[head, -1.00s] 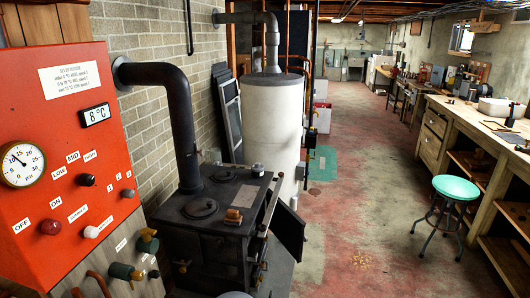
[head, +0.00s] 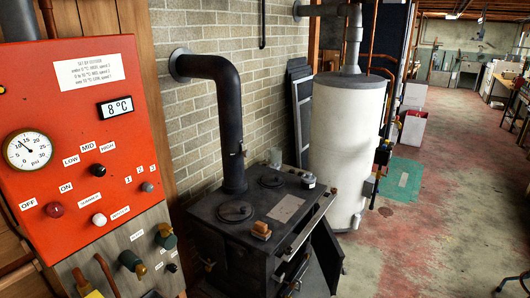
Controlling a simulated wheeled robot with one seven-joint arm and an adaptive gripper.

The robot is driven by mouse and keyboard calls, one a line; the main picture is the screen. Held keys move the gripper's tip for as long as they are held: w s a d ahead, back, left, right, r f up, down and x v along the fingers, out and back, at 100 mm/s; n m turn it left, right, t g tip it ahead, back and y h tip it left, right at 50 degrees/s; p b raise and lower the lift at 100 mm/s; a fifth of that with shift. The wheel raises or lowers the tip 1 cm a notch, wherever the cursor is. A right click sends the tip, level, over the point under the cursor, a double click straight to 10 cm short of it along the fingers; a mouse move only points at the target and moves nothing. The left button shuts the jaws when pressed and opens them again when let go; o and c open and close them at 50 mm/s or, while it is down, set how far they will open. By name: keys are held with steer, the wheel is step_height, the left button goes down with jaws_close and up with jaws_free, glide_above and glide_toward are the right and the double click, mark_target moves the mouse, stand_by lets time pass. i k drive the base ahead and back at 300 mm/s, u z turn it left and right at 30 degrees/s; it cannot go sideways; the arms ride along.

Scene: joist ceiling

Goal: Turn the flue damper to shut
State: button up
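The black flue pipe (head: 229,130) rises from the top of the black stove (head: 262,225) and bends back into the brick wall. A small dark fitting, which looks like the flue damper's handle (head: 241,150), sticks out from the right side of the upright pipe. It is too small to tell which way it is turned. The stove's door (head: 327,256) hangs open on the right. My gripper is not in view.
A red control panel (head: 75,130) with a gauge, knobs and an "8 °C" display stands close at left, with valves and copper pipe below. A white tank (head: 345,150) stands behind the stove. Open concrete floor (head: 430,230) lies to the right.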

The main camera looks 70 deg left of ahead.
mark_target(247, 153)
steer(key=z, duration=0.2)
steer(key=i, duration=0.1)
steer(key=u, duration=2.85)
